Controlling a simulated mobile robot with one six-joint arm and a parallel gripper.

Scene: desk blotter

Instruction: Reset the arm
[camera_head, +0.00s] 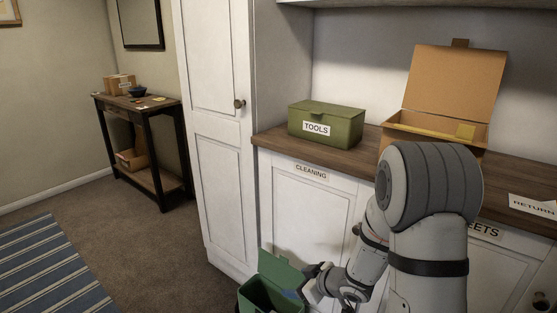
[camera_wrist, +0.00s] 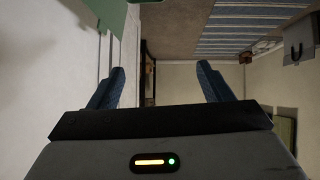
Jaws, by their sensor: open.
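My gripper (camera_wrist: 160,85) shows in the wrist view with its two blue fingers spread wide and nothing between them. In the head view my arm reaches down in front of the white cabinets, and my gripper (camera_head: 298,295) is low beside the green bin (camera_head: 268,285). The bin stands on the floor with its lid raised. I cannot tell from the head view whether the gripper touches the bin.
A green TOOLS box (camera_head: 326,123) and an open cardboard box (camera_head: 455,85) stand on the wooden counter (camera_head: 275,138). A RETURN sign (camera_head: 532,206) lies at the right. A dark side table (camera_head: 140,103) stands far left. The carpet beside the striped rug (camera_head: 45,265) is clear.

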